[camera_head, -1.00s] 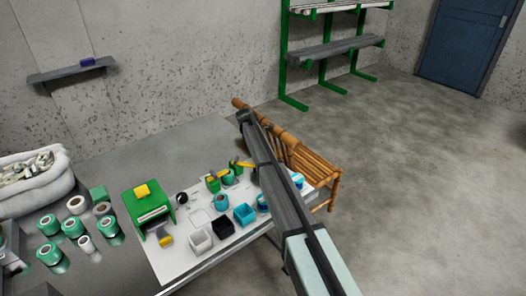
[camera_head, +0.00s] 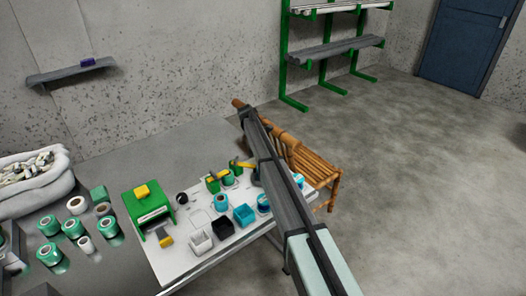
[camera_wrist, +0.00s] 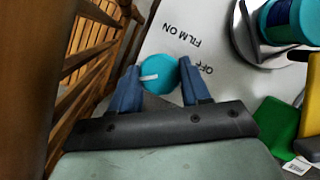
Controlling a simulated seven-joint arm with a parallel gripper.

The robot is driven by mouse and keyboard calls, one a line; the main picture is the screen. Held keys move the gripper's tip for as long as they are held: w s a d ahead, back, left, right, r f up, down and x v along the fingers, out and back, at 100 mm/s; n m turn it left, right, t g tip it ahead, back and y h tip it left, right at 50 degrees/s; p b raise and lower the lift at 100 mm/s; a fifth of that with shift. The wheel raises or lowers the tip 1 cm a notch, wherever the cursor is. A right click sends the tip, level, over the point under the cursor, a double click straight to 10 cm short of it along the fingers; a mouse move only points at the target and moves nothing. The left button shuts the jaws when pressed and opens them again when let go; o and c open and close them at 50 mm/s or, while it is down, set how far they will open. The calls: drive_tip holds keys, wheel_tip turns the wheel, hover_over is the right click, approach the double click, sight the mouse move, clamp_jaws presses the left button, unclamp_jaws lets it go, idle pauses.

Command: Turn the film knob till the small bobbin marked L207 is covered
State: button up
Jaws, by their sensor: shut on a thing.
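The film knob (camera_wrist: 162,72) is a round teal knob with a short white mark, on the white panel in the wrist view. The mark lies left of the knob's centre. My gripper (camera_wrist: 160,84) is shut on the knob, one blue finger on each side. The words FILM ON and OFF are printed beside it, upside down. A teal bobbin (camera_wrist: 292,20) stands on a silvery round base at the upper right of the wrist view. I can read no L207 mark, so I cannot tell which bobbin bears it. In the head view my arm hides the gripper and knob.
A wooden slatted bench (camera_head: 312,165) stands close beside the panel (camera_head: 183,258). Green and yellow parts (camera_wrist: 270,125) lie near my gripper's right. Small bins, including a black one (camera_head: 222,227), a green box (camera_head: 150,210) and several green spools (camera_head: 72,228) occupy the table.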

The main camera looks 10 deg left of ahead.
drive_tip(key=o, duration=1.1)
drive_tip(key=shift+c, duration=0.2)
drive_tip(key=s+v, duration=0.1)
drive_tip(key=v, duration=1.2)
drive_tip(key=shift+w+r, duration=0.45)
drive_tip(key=shift+w, duration=0.05)
